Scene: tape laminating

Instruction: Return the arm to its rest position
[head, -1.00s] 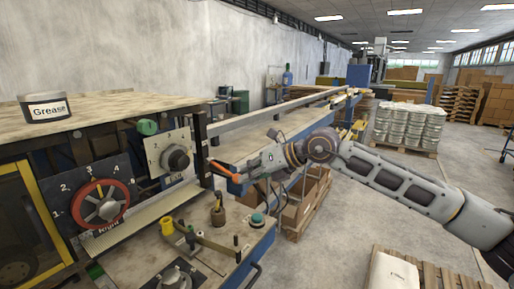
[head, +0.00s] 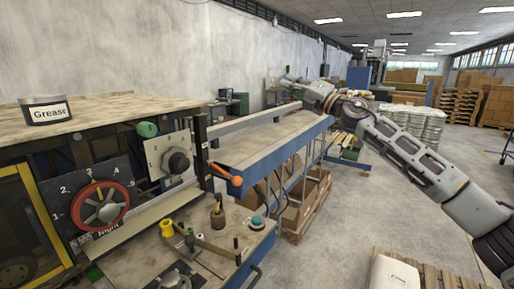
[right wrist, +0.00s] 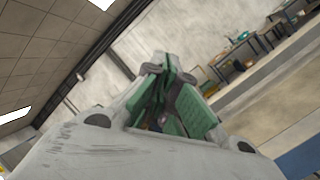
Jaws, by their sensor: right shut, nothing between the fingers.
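My right arm (head: 400,150) comes in from the right edge of the head view and reaches up and back over the long conveyor bench. My right gripper (head: 286,80) is at its far end, raised above the bench and clear of the machine. In the right wrist view its green-padded fingers (right wrist: 165,65) are together with nothing between them, tilted toward the wall and ceiling. My left gripper is in neither view.
The machine at left has a red dial (head: 101,205), a grey knob (head: 178,162), an orange-tipped lever (head: 226,174) and a grease tin (head: 46,111) on top. The conveyor bench (head: 265,145) runs back from it. Boxes (head: 305,195) stand underneath. Open floor lies to the right.

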